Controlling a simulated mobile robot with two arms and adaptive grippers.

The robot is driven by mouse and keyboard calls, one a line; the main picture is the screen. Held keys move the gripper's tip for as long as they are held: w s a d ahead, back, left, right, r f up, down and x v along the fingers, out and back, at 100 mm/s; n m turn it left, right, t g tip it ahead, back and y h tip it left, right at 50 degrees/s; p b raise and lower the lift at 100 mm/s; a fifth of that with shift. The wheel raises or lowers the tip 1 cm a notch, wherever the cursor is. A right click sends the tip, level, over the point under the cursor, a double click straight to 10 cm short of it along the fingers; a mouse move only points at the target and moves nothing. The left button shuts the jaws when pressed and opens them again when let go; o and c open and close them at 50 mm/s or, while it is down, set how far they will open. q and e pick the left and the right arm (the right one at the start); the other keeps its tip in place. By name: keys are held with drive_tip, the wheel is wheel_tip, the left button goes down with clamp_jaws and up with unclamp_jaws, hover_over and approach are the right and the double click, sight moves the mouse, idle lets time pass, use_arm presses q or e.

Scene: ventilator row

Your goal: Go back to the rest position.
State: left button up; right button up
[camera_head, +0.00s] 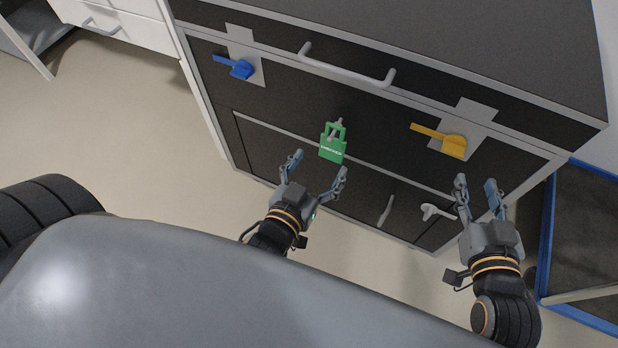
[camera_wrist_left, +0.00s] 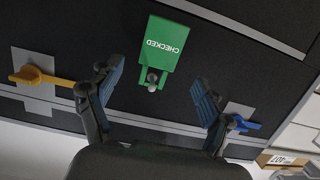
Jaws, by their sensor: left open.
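My left gripper (camera_head: 318,170) is open and empty in front of the black cabinet, just below a green tag (camera_head: 332,150). In the left wrist view the tag (camera_wrist_left: 166,44) reads "CHECKED" and hangs on a metal peg, beyond and between the open fingers (camera_wrist_left: 155,98) of the left gripper. No finger appears to touch it. My right gripper (camera_head: 478,190) is open and empty at the right, below a yellow handle and near a small light-coloured handle.
The black cabinet (camera_head: 430,50) has a long bar handle (camera_head: 345,68), a blue handle (camera_head: 238,68) at left and a yellow handle (camera_head: 445,140) at right. A blue-edged frame (camera_head: 548,235) stands at the far right. White drawers (camera_head: 120,25) stand at top left. Floor at left is clear.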

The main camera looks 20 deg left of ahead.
use_arm(q)
drive_tip(key=v, duration=0.5)
drive_tip(key=shift+w, duration=0.1)
